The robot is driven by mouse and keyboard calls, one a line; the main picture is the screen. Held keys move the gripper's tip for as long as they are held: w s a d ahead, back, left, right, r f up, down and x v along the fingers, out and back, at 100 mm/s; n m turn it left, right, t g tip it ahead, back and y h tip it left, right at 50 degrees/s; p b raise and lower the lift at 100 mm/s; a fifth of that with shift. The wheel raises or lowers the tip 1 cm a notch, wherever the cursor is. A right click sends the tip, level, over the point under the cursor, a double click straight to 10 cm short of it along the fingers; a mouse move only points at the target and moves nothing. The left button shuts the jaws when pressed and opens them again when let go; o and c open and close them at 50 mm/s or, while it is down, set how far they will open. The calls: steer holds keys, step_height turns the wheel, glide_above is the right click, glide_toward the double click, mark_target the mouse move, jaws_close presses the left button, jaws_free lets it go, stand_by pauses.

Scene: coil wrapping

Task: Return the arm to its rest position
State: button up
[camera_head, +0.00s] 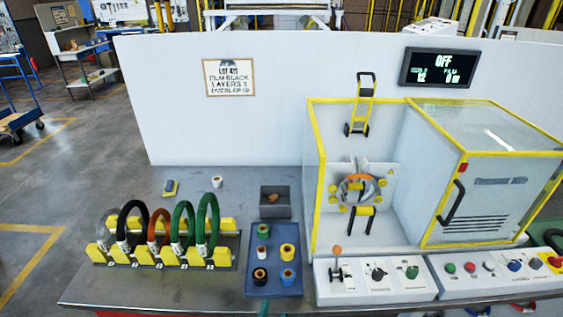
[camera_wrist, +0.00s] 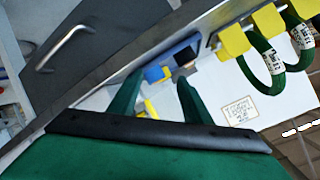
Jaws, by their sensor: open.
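My gripper (camera_wrist: 157,82) shows in the wrist view as two green fingers spread apart beyond a black bar. It is open, and no held object shows between the fingers. A small blue and yellow item (camera_wrist: 180,55) shows beyond the fingertips; I cannot tell its distance. In the head view my gripper is not clearly seen; only a sliver of green shows at the bottom edge.
A rack of coils (camera_head: 165,255) stands at the left of the bench (camera_head: 110,290). A blue tray (camera_head: 275,288) with several tape rolls sits mid-bench. The yellow-framed wrapping machine (camera_head: 313,180) and control panels (camera_head: 375,290) fill the right. A display (camera_head: 438,67) reads OFF.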

steer(key=s+f+n+t, duration=0.1)
steer(key=s+n, duration=0.2)
steer(key=s, duration=0.5)
steer(key=s+f+n, duration=0.2)
steer(key=s, duration=0.5)
steer(key=s+d+r+n+t, duration=0.1)
steer(key=s+r, duration=0.4)
steer(key=s, duration=0.8)
steer(key=d+n, duration=0.1)
steer(key=n, duration=0.1)
steer(key=shift+s+r+n+y, duration=0.25)
steer(key=shift+n+y, duration=0.05)
steer(key=shift+s+a, duration=0.1)
